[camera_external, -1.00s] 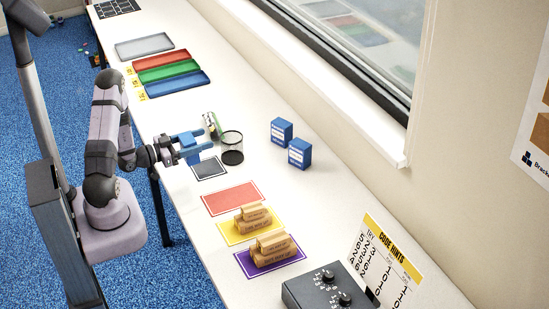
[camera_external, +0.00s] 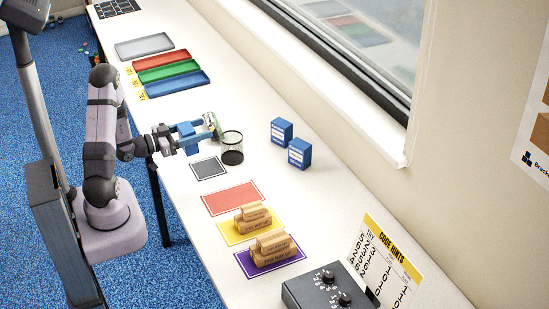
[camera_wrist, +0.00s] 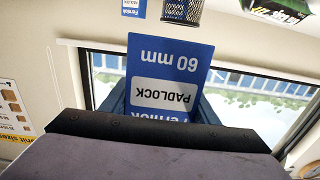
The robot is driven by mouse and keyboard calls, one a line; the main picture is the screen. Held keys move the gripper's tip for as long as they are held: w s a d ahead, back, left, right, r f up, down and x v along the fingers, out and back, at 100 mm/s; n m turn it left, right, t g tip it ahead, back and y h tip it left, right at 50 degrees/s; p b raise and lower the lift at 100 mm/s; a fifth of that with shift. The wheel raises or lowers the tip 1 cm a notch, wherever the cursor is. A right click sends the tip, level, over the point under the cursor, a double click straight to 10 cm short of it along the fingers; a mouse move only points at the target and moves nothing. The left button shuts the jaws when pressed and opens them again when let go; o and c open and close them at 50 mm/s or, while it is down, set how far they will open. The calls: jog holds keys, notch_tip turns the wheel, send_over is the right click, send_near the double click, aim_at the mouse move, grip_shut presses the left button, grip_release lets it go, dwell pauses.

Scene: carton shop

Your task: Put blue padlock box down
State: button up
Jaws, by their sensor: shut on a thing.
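The blue padlock box (camera_wrist: 170,75) fills the middle of the wrist view, its printed face upside down with "60 mm" and "PADLOCK" readable. My gripper (camera_wrist: 163,108) is shut on it, with a blue finger on each side. In the external view my gripper (camera_external: 198,134) is above the table, just left of the black mesh cup. The held box is hard to tell from the blue fingers there. Two other blue boxes, one farther back (camera_external: 281,131) and one nearer (camera_external: 299,153), stand upright near the window side.
The black mesh cup (camera_external: 232,155) stands close to my gripper, with a green item (camera_external: 211,121) beside it. Dark (camera_external: 209,168), red (camera_external: 232,198), yellow (camera_external: 228,235) and purple (camera_external: 247,270) mats lie in a row.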

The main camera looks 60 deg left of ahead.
notch_tip(320, 180, up, 6)
jog(key=w+d+f+n+y+b, duration=0.15)
jog(key=w+b, duration=0.65)
jog(key=w, duration=1.7)
jog(key=w+d+m+h+b, duration=0.1)
jog(key=w+d, duration=0.3)
jog(key=d, duration=0.4)
jog(key=w+d+r+b, duration=0.15)
jog(key=w+d, duration=0.25)
jog(key=d, duration=0.4)
jog(key=w+d+m+h+b, duration=0.1)
jog(key=w+d+b, duration=0.15)
jog(key=d, duration=0.55)
jog(key=shift+g, duration=0.4)
jog(key=shift+w+d+f+p, duration=0.15)
jog(key=shift+f+p, duration=0.25)
jog(key=shift+f, duration=2.1)
jog(key=shift+w+d+f+p, duration=0.1)
jog(key=shift+w+f+p, duration=0.2)
jog(key=shift+f, duration=2.2)
jog(key=shift+w+d+f+p, duration=0.1)
jog(key=shift+f+p, duration=0.35)
jog(key=shift+f, duration=2.05)
